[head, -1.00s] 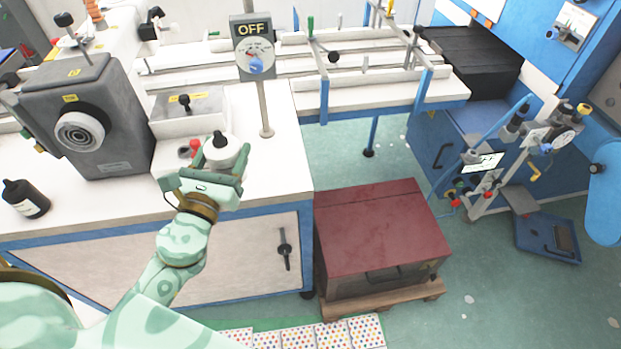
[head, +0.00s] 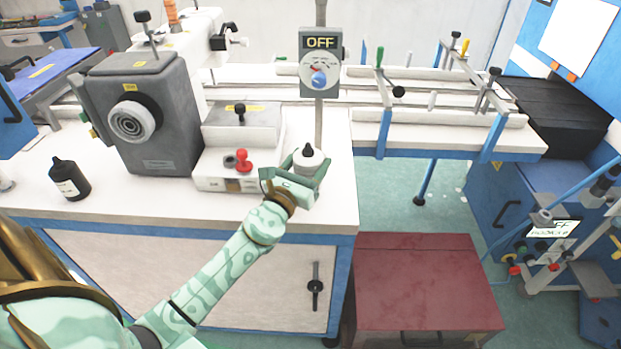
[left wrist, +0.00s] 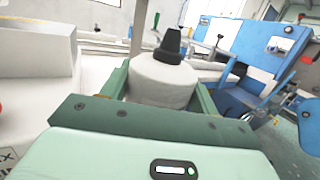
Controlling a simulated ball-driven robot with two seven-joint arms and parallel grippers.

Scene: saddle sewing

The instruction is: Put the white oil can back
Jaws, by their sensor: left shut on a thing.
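The white oil can (head: 309,162) has a rounded white body and a black nozzle on top. My left gripper (head: 296,172) is shut on it and holds it upright near the right front part of the white worktop. In the left wrist view the can (left wrist: 163,80) stands between the two green fingers, its black cap pointing up. Its lower part is hidden behind the gripper, so I cannot tell whether it touches the worktop. My right gripper is not in view.
A black bottle (head: 69,179) stands at the left of the worktop (head: 130,204). A grey machine (head: 150,110), a box with a red knob (head: 243,162) and an OFF sign (head: 320,62) on a post stand close by. A dark red box (head: 425,285) is on the floor.

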